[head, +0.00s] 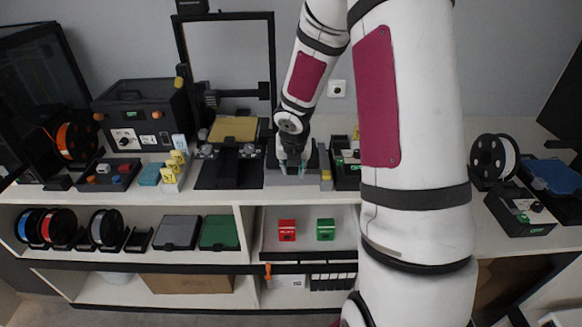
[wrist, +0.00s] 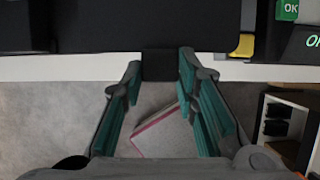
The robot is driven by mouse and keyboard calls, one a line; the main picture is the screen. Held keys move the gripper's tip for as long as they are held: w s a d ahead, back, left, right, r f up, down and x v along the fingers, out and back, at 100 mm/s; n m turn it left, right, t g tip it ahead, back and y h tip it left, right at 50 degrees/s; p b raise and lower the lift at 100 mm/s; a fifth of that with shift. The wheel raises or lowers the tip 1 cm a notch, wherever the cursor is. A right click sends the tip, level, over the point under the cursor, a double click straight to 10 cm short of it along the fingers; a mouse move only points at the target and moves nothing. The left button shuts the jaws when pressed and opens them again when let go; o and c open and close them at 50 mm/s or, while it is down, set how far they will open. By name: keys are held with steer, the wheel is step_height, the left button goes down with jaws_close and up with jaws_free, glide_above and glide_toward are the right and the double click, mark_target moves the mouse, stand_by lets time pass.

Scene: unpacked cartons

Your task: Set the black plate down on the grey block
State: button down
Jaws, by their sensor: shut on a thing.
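My gripper (head: 292,170) points down over the worktop, right of the printer bed. In the wrist view its green-padded fingers (wrist: 160,68) stand on either side of a small dark tab on the near edge of the black plate (wrist: 150,25), and they are shut on that tab. The plate reaches away from the fingers and looks flat. The grey block (head: 280,180) is at the worktop's front, directly below or just behind the gripper. The arm partly hides it, and I cannot tell whether the plate touches it. The block does not show in the wrist view.
A printer with a yellow bed plate (head: 233,129) stands just left. A dark box with an OK label (head: 347,172) is close on the right, beside a small yellow piece (head: 326,181). The white worktop edge (wrist: 60,68) runs below the plate. Shelves lie underneath.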

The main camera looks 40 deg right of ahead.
steer(key=shift+w+d+f+b, duration=0.35)
steer(key=shift+w+f+b, duration=0.2)
steer(key=shift+f, duration=0.2)
steer(key=shift+s+r, duration=0.1)
steer(key=shift+r, duration=0.1)
steer(key=shift+p, duration=0.3)
steer(key=shift+p, duration=0.3)
steer(key=shift+f+b, duration=1.1)
steer(key=shift+f, duration=0.15)
steer(key=c, duration=1.2)
jaws_free()
steer(key=shift+r, duration=0.15)
steer(key=shift+r+p, duration=0.5)
steer(key=shift+p, duration=0.4)
